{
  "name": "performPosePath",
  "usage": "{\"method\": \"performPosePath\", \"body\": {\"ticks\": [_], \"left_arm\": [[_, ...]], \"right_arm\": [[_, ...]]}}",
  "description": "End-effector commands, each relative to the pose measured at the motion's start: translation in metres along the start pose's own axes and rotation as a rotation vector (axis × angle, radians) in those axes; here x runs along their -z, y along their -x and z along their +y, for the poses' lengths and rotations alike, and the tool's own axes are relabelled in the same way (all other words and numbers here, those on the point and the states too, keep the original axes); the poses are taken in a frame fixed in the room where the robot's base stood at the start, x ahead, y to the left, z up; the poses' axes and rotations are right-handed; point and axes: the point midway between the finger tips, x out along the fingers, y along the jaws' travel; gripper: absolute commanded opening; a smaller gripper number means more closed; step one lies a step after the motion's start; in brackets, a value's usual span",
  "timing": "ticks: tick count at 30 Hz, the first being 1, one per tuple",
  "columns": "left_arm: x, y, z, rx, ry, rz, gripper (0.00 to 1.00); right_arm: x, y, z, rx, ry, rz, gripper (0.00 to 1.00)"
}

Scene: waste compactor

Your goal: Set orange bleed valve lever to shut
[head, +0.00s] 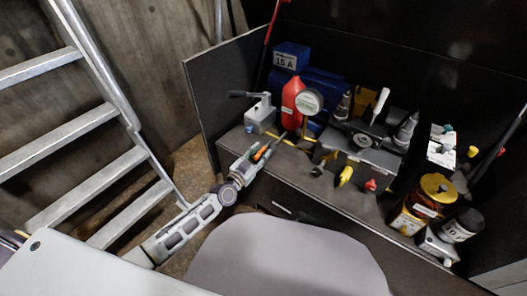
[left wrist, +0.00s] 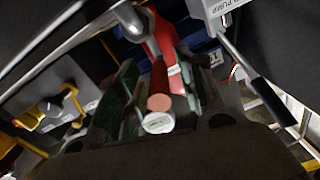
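The orange lever (head: 261,153) is at the front left of the bench, at the tip of my left gripper (head: 255,152) in the head view. In the left wrist view an orange-red rod with a round end (left wrist: 158,103) points toward the camera between the two fingers of my left gripper (left wrist: 160,88). The fingers stand either side of it with gaps that look clear, so the gripper looks open around it. A white round disc (left wrist: 158,123) shows just below the rod's end. The valve body is hidden behind the fingers. My right gripper is not in view.
A red bottle (head: 292,104) and a gauge (head: 309,101) stand behind the lever. A grey hand pump (head: 260,116) is to the left, and a grey block with several fittings (head: 358,157) to the right. An amber jar (head: 434,195) stands far right. A metal ladder (head: 100,180) is at left.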

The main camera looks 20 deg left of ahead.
Motion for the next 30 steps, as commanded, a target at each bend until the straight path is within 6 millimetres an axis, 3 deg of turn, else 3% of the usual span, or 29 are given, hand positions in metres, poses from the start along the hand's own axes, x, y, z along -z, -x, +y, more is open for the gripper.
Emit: {"method": "performPosePath", "body": {"ticks": [9,22,30], "left_arm": [[-0.001,-0.024,0.000,0.001,0.001,0.000,0.38],[0.000,-0.029,0.000,0.001,0.000,0.000,0.38],[0.000,-0.029,0.000,0.000,0.000,0.000,0.06]], "right_arm": [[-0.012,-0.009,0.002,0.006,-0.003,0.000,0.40],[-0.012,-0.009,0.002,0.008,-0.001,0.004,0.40],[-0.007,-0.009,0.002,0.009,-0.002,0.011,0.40]]}}
